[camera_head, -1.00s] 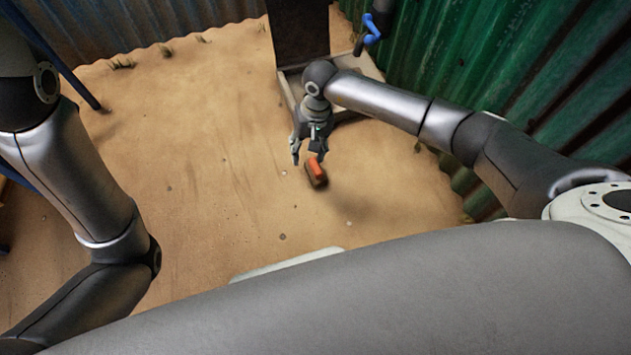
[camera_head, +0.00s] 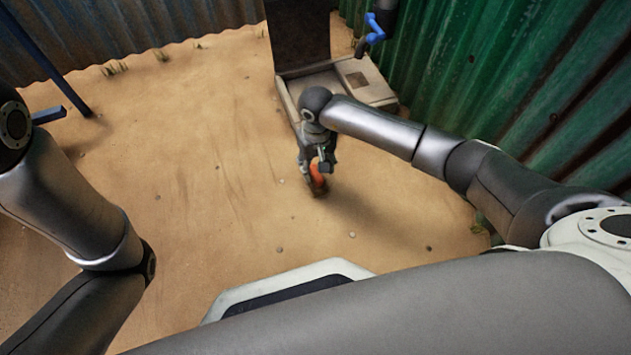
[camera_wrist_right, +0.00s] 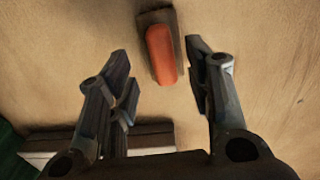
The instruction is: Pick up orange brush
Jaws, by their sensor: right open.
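The orange brush (camera_head: 317,176) lies on the sandy ground, partly hidden by my right gripper in the head view. In the right wrist view the brush (camera_wrist_right: 161,54) shows its orange handle on a dark brown base. My right gripper (camera_head: 318,170) points down at the brush. In the right wrist view its open fingers (camera_wrist_right: 160,70) stand on either side of the brush's near end, the right finger closer to it. I cannot tell whether they touch it. My left arm shows at the left of the head view, but its gripper is out of view.
A pale wooden base (camera_head: 335,85) with a dark upright post stands behind the gripper. A green corrugated wall (camera_head: 480,100) rises at the right. Open sand lies to the left.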

